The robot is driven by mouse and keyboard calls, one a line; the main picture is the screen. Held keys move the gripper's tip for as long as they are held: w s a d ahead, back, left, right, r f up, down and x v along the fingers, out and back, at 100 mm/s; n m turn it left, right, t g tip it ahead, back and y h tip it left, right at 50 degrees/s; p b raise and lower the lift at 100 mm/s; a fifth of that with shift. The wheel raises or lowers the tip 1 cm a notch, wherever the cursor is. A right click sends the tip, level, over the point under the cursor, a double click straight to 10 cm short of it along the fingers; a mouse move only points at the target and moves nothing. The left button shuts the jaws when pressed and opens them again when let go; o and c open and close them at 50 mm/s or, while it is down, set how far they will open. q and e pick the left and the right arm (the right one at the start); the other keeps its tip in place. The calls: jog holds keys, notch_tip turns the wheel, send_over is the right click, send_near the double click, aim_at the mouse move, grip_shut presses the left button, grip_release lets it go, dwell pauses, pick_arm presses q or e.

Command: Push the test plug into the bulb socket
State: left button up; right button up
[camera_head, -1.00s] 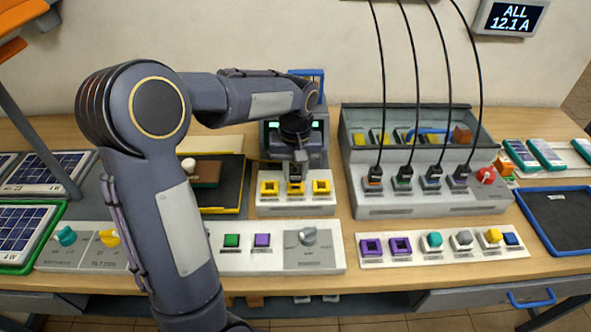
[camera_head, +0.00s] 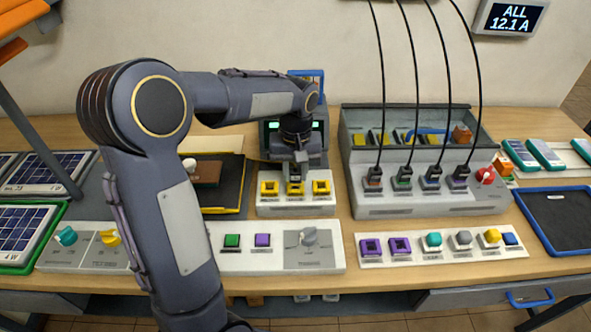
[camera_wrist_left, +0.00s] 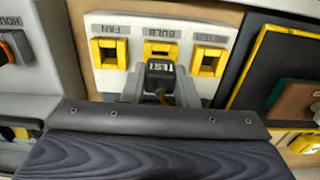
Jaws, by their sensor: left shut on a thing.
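The black test plug (camera_wrist_left: 161,73), lettered TEST, sits between the fingers of my left gripper (camera_wrist_left: 160,88), which is shut on it. The bulb socket (camera_wrist_left: 160,51) is the middle yellow socket, labelled BULB, on a white panel (camera_wrist_left: 112,27). In the left wrist view the plug overlaps the socket's near edge; I cannot tell how deep it sits. In the head view my left gripper (camera_head: 296,172) points down over the middle socket (camera_head: 295,188) and partly hides it. The plug is not clearly seen there. My right gripper is not in view.
Yellow sockets flank it: the fan socket (camera_wrist_left: 108,53) and another (camera_wrist_left: 208,60). A grey box with corded plugs (camera_head: 430,200) stands to the right. A black and yellow tray (camera_head: 228,200) lies left. A switch panel (camera_head: 270,258) lies in front.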

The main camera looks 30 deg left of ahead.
aim_at(295, 171)
pick_arm(q)
jog(key=shift+f+b, duration=0.45)
jog(key=shift+f, duration=0.15)
jog(key=o, duration=0.7)
notch_tip(295, 171, up, 11)
jog(key=p, duration=0.9)
jog(key=shift+s, duration=0.1)
dwell(0.5)
